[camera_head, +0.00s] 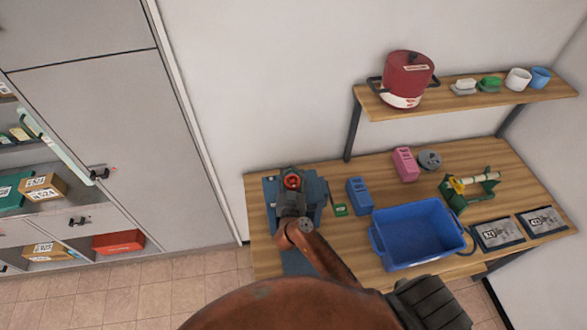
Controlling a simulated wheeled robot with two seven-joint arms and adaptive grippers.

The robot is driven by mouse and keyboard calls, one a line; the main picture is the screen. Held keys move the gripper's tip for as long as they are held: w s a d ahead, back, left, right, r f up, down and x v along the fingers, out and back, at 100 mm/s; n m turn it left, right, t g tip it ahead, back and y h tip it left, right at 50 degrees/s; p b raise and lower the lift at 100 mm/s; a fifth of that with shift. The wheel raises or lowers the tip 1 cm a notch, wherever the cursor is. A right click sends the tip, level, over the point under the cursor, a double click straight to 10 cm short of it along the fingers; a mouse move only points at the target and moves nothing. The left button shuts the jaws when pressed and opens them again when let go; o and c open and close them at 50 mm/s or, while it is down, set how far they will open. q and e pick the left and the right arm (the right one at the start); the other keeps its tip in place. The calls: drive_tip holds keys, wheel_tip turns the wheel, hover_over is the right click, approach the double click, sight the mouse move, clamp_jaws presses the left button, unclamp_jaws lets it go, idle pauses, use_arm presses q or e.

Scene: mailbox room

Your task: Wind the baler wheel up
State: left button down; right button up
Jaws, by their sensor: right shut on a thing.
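The baler (272,188) is a blue machine at the left end of the wooden table. The right gripper reaches over the baler from the front and is shut on the wheel. The gripper and arm hide much of the wheel and the middle of the baler. My left gripper is not in view.
A blue bin (413,258) stands at the table's front. A blue block (359,196), pink block (405,163) and green device (466,193) are on the table (345,255). A shelf above holds a red pot (408,75). Cabinets (95,110) stand left.

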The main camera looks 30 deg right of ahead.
drive_tip(key=shift+w+a+r+n+t+y+p, duration=0.1)
drive_tip(key=shift+a+n+t+y+p, duration=0.15)
drive_tip(key=shift+n+y+p, duration=0.8)
drive_tip(key=shift+w+a+f+n+t+y+p, duration=0.1)
drive_tip(key=shift+a+t+y+p, duration=0.3)
drive_tip(key=shift+p, duration=1.3)
drive_tip(key=shift+a+r+n+t+y+p, duration=0.15)
drive_tip(key=shift+n+y+p, duration=0.55)
drive_tip(key=shift+p, duration=0.7)
drive_tip(key=y, duration=0.1)
drive_tip(key=n+y+p, duration=0.1)
drive_tip(key=y, duration=0.1)
drive_tip(key=shift+a+f, duration=0.2)
drive_tip(key=shift+a, duration=0.05)
drive_tip(key=n+y, duration=0.2)
drive_tip(key=shift+a+f+t+y, duration=0.15)
drive_tip(key=shift+a+t+y, duration=0.15)
drive_tip(key=shift+a+y, duration=0.1)
drive_tip(key=n+y, duration=0.1)
drive_tip(key=a+n+y+b, duration=0.1)
drive_tip(key=y, duration=0.1)
drive_tip(key=shift+f, duration=0.1)
drive_tip(key=shift+s+a+n+g+y+b, duration=0.15)
drive_tip(key=shift+a+n+g+y+b, duration=0.15)
drive_tip(key=shift+n+g+y+b, duration=0.45)
drive_tip(key=shift+y, duration=0.4)
clamp_jaws()
drive_tip(key=o, duration=1.3)
unclamp_jaws()
drive_tip(key=shift+r, duration=0.3)
